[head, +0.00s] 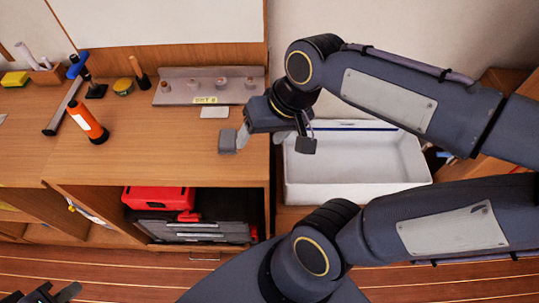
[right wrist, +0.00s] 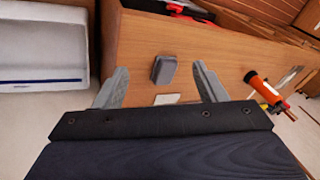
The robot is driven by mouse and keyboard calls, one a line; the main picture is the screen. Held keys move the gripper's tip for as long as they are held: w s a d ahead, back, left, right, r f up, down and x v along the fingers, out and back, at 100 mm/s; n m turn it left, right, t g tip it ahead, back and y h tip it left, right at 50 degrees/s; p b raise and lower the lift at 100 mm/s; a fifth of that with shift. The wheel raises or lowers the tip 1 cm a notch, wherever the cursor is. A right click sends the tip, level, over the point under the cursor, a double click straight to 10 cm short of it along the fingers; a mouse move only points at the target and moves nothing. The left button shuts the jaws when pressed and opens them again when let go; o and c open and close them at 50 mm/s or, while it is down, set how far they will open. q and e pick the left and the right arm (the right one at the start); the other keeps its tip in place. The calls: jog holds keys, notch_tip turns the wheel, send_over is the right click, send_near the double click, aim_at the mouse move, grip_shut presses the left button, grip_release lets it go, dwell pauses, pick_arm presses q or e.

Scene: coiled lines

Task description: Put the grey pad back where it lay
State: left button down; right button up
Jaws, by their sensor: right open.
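The grey pad (right wrist: 164,69) lies on the wooden worktop, beyond a small white card (right wrist: 167,99) in the right wrist view. My right gripper (head: 275,143) is open and empty above the worktop's right end. In its wrist view the pad appears between the two fingertips (right wrist: 160,67), not touched by them. My left gripper (head: 58,293) shows only in part at the bottom left corner, away from the pad; its jaw opening is unclear.
A white tray (head: 300,185) stands right of the worktop. A grey rack with pegs (head: 172,94) stands at the back, with the white card (head: 214,112) in front. An orange-handled tool (head: 88,122) lies left. A red case (head: 158,198) sits in the shelf below. The middle worktop is clear.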

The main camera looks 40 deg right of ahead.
jog(key=s, duration=0.1)
jog(key=s+a+f+n+t, duration=0.1)
jog(key=s, duration=0.1)
jog(key=s+f+t, duration=0.1)
jog(key=shift+s+a+f+n+y, duration=0.2)
jog(key=shift+s+f+n+y, duration=0.05)
jog(key=shift+s+n+y, duration=0.15)
dwell(0.9)
